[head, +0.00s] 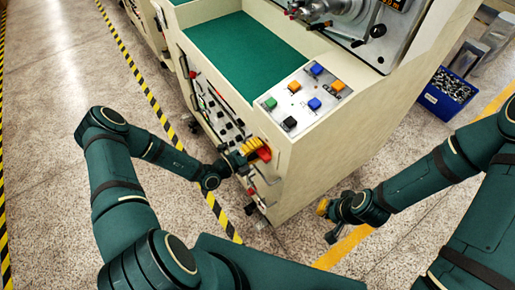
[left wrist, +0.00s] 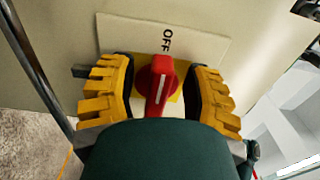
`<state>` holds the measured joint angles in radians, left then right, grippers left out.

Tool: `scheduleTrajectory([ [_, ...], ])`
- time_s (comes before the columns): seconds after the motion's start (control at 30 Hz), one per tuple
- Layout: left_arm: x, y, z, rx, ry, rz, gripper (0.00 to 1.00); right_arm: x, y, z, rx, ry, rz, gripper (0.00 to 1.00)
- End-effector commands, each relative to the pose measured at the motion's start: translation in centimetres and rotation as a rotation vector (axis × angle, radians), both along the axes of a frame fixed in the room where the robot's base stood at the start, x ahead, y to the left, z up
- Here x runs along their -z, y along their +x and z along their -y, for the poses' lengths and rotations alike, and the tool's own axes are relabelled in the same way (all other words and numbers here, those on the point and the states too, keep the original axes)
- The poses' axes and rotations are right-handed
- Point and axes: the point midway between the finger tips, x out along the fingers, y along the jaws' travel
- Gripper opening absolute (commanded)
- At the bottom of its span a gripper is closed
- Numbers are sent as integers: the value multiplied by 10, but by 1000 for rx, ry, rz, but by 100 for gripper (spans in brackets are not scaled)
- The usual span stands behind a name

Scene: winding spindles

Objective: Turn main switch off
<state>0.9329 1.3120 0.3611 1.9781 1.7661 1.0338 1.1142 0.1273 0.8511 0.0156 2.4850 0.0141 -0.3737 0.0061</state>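The main switch is a red rotary knob (left wrist: 157,82) with a white line, on a yellow plate. It sits on a pale panel marked OFF (left wrist: 167,40), with the lettering turned sideways in the left wrist view. In the head view the red switch (head: 264,154) shows at the machine's front corner. My left gripper (left wrist: 160,92) has its yellow fingers on either side of the knob, with narrow gaps visible, so it looks open around it. It also shows in the head view (head: 250,147).
The cream machine (head: 325,130) has a green top (head: 240,55) and a panel of coloured buttons (head: 308,90). A blue bin (head: 447,95) of metal parts stands on the floor at right. Yellow-black floor tape (head: 150,90) runs along the machine; the floor at left is clear.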

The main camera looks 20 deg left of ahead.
Motion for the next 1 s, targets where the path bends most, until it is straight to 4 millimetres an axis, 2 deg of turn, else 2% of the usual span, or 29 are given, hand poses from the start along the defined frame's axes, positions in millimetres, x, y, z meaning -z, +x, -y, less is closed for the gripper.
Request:
scheduleTrajectory([
  [0.37, 1, -5, -5, -2, 3, -2, 48, 0, 0, 0, 0, 0, 0, 0],
  [0.47, 1, -15, -13, -3, 2, -1, 48, 0, 0, 0, 0, 0, 0, 0],
  [0.8, 1, -68, -54, -3, 2, -2, 48, 0, 0, 0, 0, 0, 0, 0],
  [1.0, 0, -89, -70, -1, 1, 0, 48, 0, 0, 0, 0, 0, 0, 0],
])
